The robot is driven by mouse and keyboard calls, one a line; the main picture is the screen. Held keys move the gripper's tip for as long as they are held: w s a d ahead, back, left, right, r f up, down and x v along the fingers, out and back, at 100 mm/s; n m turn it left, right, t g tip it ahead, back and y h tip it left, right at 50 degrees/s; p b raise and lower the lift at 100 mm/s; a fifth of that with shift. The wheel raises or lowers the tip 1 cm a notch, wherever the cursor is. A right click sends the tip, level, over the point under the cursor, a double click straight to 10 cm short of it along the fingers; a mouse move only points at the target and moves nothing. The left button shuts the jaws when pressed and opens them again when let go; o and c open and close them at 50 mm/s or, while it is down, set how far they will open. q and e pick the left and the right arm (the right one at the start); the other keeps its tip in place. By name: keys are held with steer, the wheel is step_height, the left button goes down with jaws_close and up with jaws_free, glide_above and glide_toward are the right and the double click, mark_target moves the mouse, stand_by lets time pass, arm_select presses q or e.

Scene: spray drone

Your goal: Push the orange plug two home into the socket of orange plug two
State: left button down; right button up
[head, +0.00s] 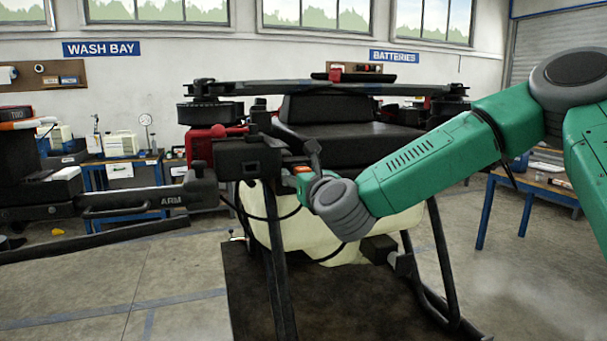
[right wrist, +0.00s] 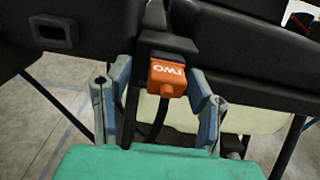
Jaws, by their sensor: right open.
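The orange plug two (right wrist: 167,80), marked TWO, is in the right wrist view at the front of a black housing (right wrist: 165,46) under the drone's body. Its socket opening is hidden, so I cannot tell how deep the plug sits. A black cable hangs below the plug. My right gripper (right wrist: 160,84) is open, with one grey-blue finger on each side of the plug and gaps showing between. In the head view a small orange patch (head: 301,170) shows at the end of my green right arm, where the wrist hides most of the gripper. My left gripper is not in view.
The drone's black folded arm (head: 130,201), marked ARM, sticks out left. Its pale tank (head: 285,238) and black landing legs (head: 446,262) stand below, on a dark mat (head: 250,300). Blue-legged benches (head: 545,185) stand along the wall.

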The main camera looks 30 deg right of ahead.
steer(key=shift+a, duration=0.25)
steer(key=shift+d+b, duration=0.15)
steer(key=shift+b, duration=0.2)
steer(key=shift+d, duration=0.45)
jaws_close()
steer(key=shift+a, duration=0.25)
steer(key=shift+s, duration=0.15)
